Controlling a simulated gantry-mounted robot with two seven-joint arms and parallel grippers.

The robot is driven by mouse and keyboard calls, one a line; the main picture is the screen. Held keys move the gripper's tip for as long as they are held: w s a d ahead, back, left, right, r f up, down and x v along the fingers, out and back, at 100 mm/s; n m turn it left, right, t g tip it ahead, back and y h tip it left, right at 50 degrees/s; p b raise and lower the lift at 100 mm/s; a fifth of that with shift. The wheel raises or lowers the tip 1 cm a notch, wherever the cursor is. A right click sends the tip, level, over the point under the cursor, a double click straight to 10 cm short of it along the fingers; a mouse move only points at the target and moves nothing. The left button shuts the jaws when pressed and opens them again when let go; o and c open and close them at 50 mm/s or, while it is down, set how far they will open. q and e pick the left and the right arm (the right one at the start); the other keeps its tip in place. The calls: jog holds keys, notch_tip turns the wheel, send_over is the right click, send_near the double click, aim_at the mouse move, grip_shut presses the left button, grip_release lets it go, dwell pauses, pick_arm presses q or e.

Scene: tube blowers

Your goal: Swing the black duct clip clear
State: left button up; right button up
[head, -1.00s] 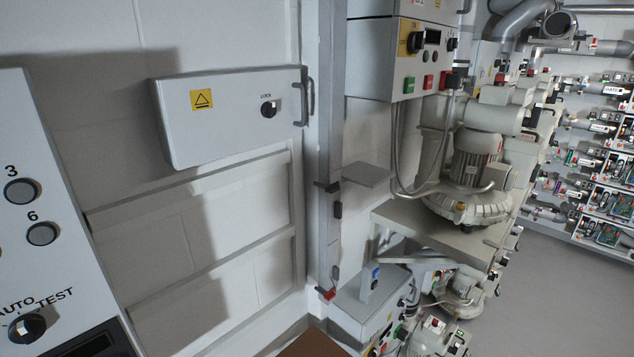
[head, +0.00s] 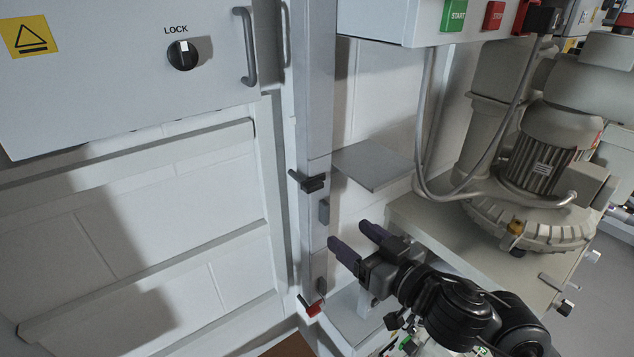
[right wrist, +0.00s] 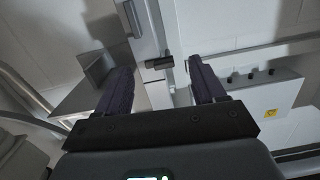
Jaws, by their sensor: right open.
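The black duct clip (head: 308,182) sits across the grey vertical duct (head: 312,120), sticking out to both sides of it. My right gripper (head: 351,236) is open and empty, below and to the right of the clip, and apart from it. In the right wrist view the clip (right wrist: 159,63) shows beyond and between the two purple fingers. A red clip (head: 314,308) is lower on the same duct. My left gripper is not in view.
A small grey shelf (head: 372,165) juts out right of the duct, above my right gripper. A blower (head: 535,190) stands on a bench at the right. A grey LOCK cabinet (head: 120,75) with a handle (head: 246,45) is at upper left.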

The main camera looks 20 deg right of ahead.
aim_at(316, 188)
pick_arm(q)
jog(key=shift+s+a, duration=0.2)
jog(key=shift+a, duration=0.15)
pick_arm(e)
jog(key=shift+t, duration=0.5)
jog(key=w+a+r, duration=0.1)
jog(key=w, duration=0.2)
jog(key=w+a+r, duration=0.1)
jog(key=w, duration=0.3)
jog(key=w+r, duration=0.2)
jog(key=w, duration=0.1)
jog(key=shift+w+a, duration=0.15)
jog(key=shift+a, duration=0.25)
jog(key=c, duration=1.1)
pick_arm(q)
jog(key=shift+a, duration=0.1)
pick_arm(e)
jog(key=shift+o, duration=0.2)
